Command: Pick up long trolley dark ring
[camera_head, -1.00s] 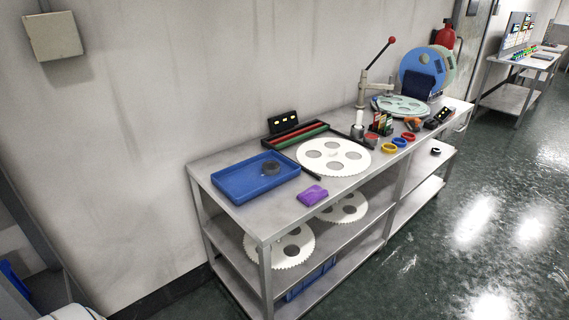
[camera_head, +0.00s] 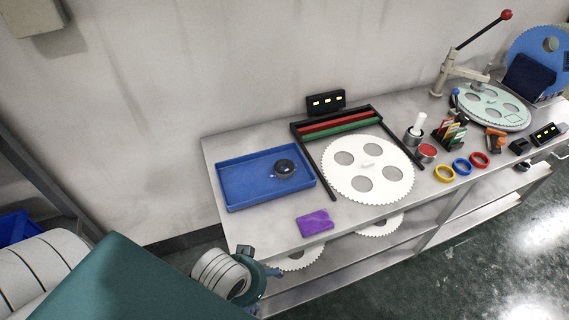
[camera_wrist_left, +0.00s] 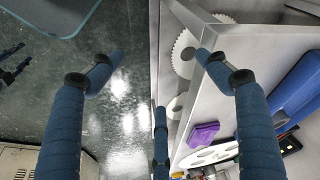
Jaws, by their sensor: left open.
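A dark round ring-like piece (camera_head: 284,168) lies in the right part of the shallow blue tray (camera_head: 240,203), on the near left of the long steel trolley top (camera_head: 262,222). A small dark ring (camera_head: 522,165) also shows at the right, lower down; its details are too small to tell. My left gripper (camera_head: 264,263) is low at the trolley's front left corner, apart from the tray. In the left wrist view, the left gripper (camera_wrist_left: 160,58) has its fingers spread and empty, with the blue tray (camera_wrist_left: 301,85) at the right. My right gripper is not seen.
A purple cloth (camera_head: 314,222) lies near the front edge, right of the tray. A white toothed disc (camera_head: 366,193), red and green bars, coloured rings and a lever press (camera_head: 448,72) stand further right. The trolley's front edge and corner are close to my left gripper.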

